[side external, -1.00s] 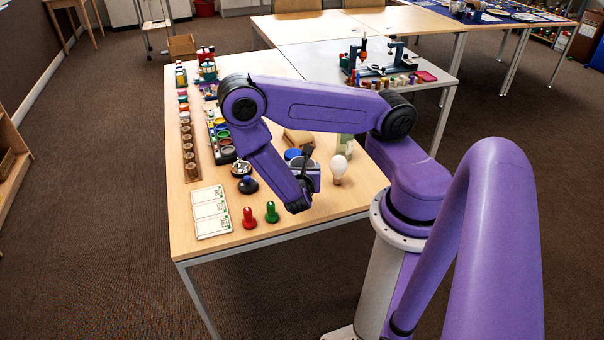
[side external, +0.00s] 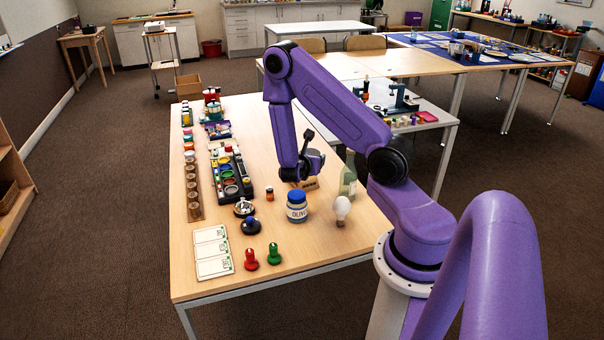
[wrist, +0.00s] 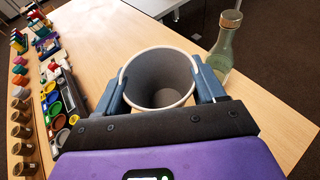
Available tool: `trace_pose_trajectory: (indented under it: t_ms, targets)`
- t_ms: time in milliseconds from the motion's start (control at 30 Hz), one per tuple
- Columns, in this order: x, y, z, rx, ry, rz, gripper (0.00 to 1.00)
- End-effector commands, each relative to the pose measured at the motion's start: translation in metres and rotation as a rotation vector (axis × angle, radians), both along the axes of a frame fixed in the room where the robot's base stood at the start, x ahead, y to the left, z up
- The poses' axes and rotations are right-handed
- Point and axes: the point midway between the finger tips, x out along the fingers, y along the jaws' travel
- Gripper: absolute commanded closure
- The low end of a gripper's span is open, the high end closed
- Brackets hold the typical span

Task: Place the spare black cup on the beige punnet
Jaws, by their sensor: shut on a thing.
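In the wrist view my gripper (wrist: 160,86) is shut on a cup (wrist: 158,62), one blue finger on each side. The cup has a pale rim and dark grey inside; its mouth faces the camera. A beige-brown box-like thing (side external: 308,184), perhaps the punnet, shows partly behind and below my gripper. I cannot make it out in the wrist view.
A green bottle (side external: 348,174) stands right of my gripper, close to the cup in the wrist view. The table's far middle is clear.

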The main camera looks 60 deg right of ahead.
Motion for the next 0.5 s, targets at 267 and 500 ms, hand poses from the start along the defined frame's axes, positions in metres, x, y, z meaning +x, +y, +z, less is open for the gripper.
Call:
trace_pose_trajectory:
  t_ms: [267,500]
  targets:
    - [-0.006,-0.039,0.019,0.001,0.0,-0.04,0.58]
    - [0.007,-0.058,0.012,0.0,-0.001,-0.046,0.58]
